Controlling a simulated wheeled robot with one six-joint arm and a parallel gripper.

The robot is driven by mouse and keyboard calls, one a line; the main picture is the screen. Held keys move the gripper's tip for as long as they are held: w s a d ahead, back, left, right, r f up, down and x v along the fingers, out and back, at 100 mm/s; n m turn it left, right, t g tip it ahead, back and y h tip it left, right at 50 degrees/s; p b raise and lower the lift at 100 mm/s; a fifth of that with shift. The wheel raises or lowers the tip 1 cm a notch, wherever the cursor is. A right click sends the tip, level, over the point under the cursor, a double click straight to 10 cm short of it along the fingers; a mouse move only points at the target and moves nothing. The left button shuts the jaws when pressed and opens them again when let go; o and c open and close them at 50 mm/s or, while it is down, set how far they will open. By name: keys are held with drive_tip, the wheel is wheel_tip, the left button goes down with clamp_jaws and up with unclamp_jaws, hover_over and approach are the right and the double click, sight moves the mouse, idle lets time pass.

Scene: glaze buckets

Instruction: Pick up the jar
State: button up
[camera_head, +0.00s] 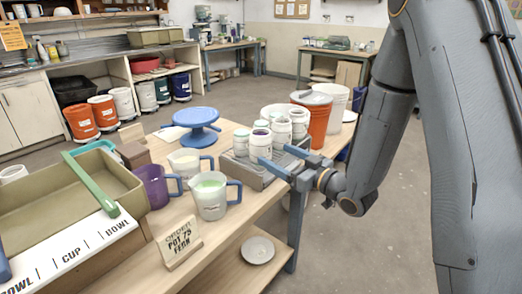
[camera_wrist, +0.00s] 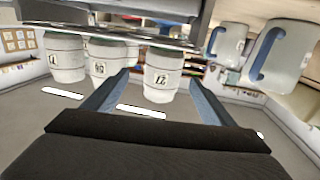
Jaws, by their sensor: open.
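Several white lidded jars stand upright on a grey tray (camera_head: 240,172), including a front jar (camera_head: 261,143), a middle jar (camera_head: 281,133) and a right jar (camera_head: 299,124). In the wrist view, which looks upside down, a numbered jar (camera_wrist: 163,75) lies ahead between the fingertips. Two other numbered jars (camera_wrist: 110,62) (camera_wrist: 65,58) are beside it to the left. The numbers are small and tilted, so I cannot read them surely. My gripper (camera_head: 287,162) is open at the tray's right edge; its fingers also show in the wrist view (camera_wrist: 160,90). It holds nothing.
Two jugs (camera_head: 211,195) (camera_head: 185,163), a purple jug (camera_head: 153,186) and a blue turntable (camera_head: 197,125) stand left of the tray. An orange bucket (camera_head: 314,116) stands behind the jars.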

sight(269, 151)
drive_tip(key=x, duration=0.3)
drive_tip(key=shift+s+a+r+p, duration=0.1)
drive_tip(key=shift+a+r+p, duration=0.1)
drive_tip(key=shift+p, duration=0.15)
drive_tip(key=shift+p+x, duration=0.65)
drive_tip(key=shift+x, duration=1.65)
drive_tip(key=shift+a, duration=0.1)
drive_tip(key=c, duration=1.7)
drive_tip(key=shift+r, duration=0.15)
drive_tip(key=shift+r+b, duration=0.6)
drive_tip(key=shift+r, duration=4.15)
